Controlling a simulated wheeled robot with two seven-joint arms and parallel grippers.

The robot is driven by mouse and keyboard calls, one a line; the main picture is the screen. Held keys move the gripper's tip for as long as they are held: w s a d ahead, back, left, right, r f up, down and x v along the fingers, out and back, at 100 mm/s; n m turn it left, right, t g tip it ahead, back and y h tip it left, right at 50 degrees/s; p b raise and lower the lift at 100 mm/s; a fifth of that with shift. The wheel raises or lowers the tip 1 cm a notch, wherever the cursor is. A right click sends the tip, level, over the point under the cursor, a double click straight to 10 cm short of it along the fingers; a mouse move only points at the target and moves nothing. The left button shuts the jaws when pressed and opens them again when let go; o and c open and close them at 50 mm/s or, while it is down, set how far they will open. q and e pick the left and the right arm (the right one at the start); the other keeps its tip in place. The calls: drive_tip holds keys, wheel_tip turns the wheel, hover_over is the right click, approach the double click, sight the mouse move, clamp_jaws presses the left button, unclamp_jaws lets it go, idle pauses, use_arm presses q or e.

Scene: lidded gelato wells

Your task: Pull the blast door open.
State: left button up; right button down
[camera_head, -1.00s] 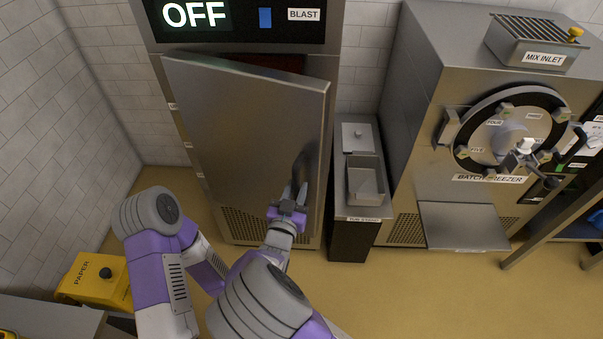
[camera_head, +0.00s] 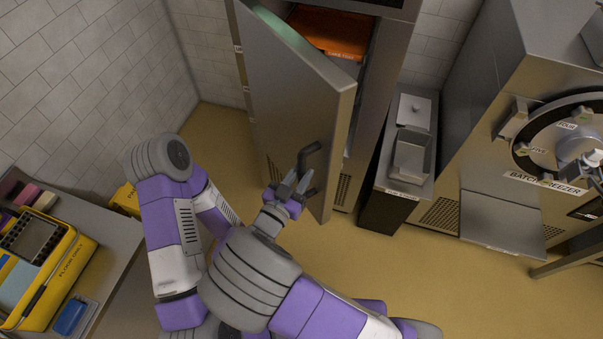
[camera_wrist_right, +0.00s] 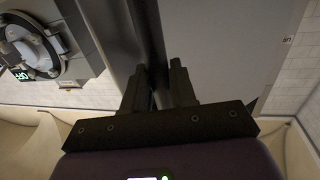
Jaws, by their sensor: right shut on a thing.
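The blast door (camera_head: 290,90) is a tall steel panel, swung partly open with its hinge side at the left. Its dark bar handle (camera_head: 311,152) is on the free edge side, low on the panel. My right gripper (camera_head: 294,180) is shut on the handle. In the right wrist view, the fingers (camera_wrist_right: 160,78) sit either side of a dark bar beside the grey door panel (camera_wrist_right: 215,45). Through the gap, an orange tray (camera_head: 330,32) shows inside the blast cabinet (camera_head: 392,50). My left arm is at the left, but its gripper is not visible.
A steel bin stand (camera_head: 405,180) and the batch freezer (camera_head: 500,130) stand right of the cabinet. A counter at the lower left holds a yellow caddy (camera_head: 62,285).

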drive_tip(key=shift+w+a+r, duration=0.1)
drive_tip(key=shift+a, duration=0.15)
drive_tip(key=c, duration=1.3)
unclamp_jaws()
drive_tip(key=shift+o, duration=1.4)
drive_tip(key=shift+w, duration=0.2)
drive_tip(key=shift+s, duration=0.1)
